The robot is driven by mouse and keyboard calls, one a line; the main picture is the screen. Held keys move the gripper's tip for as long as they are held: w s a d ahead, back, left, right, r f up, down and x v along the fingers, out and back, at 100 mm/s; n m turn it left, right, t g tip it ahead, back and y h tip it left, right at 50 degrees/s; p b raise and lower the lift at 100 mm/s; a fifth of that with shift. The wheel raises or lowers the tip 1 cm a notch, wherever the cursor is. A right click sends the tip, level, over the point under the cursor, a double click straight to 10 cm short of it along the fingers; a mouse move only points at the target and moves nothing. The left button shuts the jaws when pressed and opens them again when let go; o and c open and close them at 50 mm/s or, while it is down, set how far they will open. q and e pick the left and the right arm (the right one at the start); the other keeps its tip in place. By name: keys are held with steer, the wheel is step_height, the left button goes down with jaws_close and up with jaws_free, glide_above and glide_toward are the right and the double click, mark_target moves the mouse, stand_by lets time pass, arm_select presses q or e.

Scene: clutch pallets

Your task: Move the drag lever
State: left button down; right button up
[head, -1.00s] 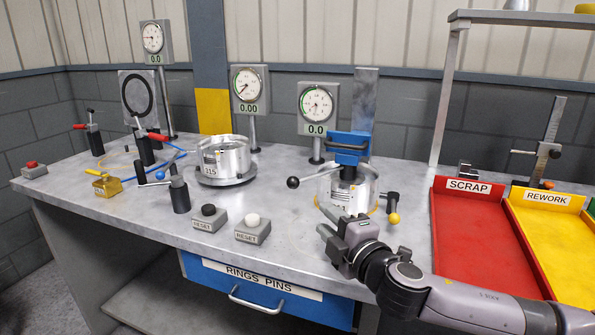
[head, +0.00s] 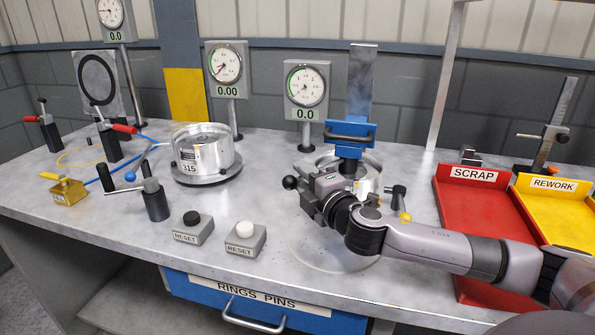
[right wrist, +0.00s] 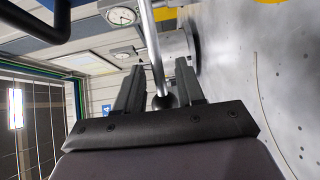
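The drag lever appears to be the rod with a black ball knob (head: 290,183) at the blue-clamped fixture. My right gripper (head: 305,190) is at this knob, and it hides most of the rod in the head view. In the right wrist view the metal rod (right wrist: 153,50) runs down to the dark knob (right wrist: 163,101), which lies between the two fingers of my right gripper (right wrist: 160,85). The fingers are apart, with visible gaps beside the knob. The fixture's round metal part (head: 368,183) is partly hidden behind my gripper. My left gripper is not in view.
A blue clamp (head: 350,136) on a column stands just behind my gripper. Reset boxes (head: 245,240) stand left in front. A red scrap tray (head: 480,215) is at right.

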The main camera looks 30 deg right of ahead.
steer(key=shift+w+d, duration=0.1)
steer(key=shift+w, duration=1.15)
jaws_close()
steer(key=shift+s+f+y, duration=0.1)
steer(key=shift+y, duration=0.2)
